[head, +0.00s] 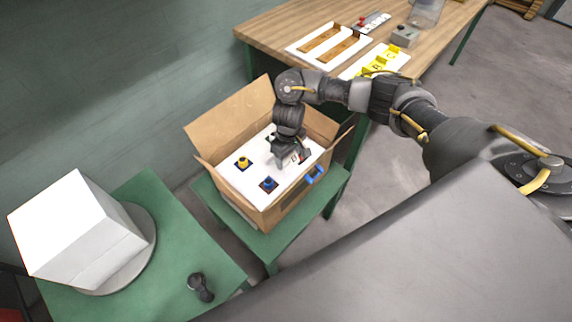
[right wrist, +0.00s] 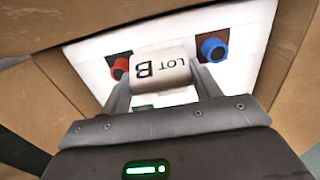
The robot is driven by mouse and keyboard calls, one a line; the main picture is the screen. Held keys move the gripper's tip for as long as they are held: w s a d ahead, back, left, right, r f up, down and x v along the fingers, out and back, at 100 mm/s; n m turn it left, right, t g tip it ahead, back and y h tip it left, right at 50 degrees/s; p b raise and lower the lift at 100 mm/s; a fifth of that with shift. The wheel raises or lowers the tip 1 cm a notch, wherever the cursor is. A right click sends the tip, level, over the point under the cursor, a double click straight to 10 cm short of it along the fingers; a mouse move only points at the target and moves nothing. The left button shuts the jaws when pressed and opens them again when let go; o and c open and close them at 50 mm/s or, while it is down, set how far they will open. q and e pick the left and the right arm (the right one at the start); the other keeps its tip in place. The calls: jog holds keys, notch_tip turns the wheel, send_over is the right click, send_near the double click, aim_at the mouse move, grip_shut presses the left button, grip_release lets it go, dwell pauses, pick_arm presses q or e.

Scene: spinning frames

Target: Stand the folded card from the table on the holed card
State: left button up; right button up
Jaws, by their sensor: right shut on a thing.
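My right gripper (head: 288,158) reaches down into an open cardboard box. In the right wrist view its two fingers (right wrist: 165,85) are shut on a white folded card (right wrist: 160,68) marked "LOT B", one finger on each side. The white holed card (head: 243,182) lies flat in the box, below the gripper; it also shows in the right wrist view (right wrist: 92,78). A yellow knob (head: 243,163) and a blue knob (head: 268,183) stand on it. A red knob (right wrist: 120,68) shows beside the folded card. I cannot tell whether the folded card touches the holed card. My left gripper is not in view.
The box's raised flaps (head: 247,103) stand around the gripper. A blue piece (head: 315,174) is at its right side. A wooden table (head: 285,28) behind holds white trays and yellow folded cards (head: 380,62). A white block (head: 75,230) and a dark object (head: 200,287) stand on the green table.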

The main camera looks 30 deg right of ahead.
aim_at(286, 164)
jog(key=shift+a+f, duration=0.15)
jog(key=shift+f, duration=0.05)
jog(key=f, duration=0.1)
jog(key=f+b, duration=0.2)
jog(key=shift+a+f, duration=0.25)
jog(key=shift+f, duration=0.1)
jog(key=shift+r, duration=0.1)
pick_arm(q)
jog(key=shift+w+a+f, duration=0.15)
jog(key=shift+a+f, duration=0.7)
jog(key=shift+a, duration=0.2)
pick_arm(e)
jog(key=o, duration=0.9)
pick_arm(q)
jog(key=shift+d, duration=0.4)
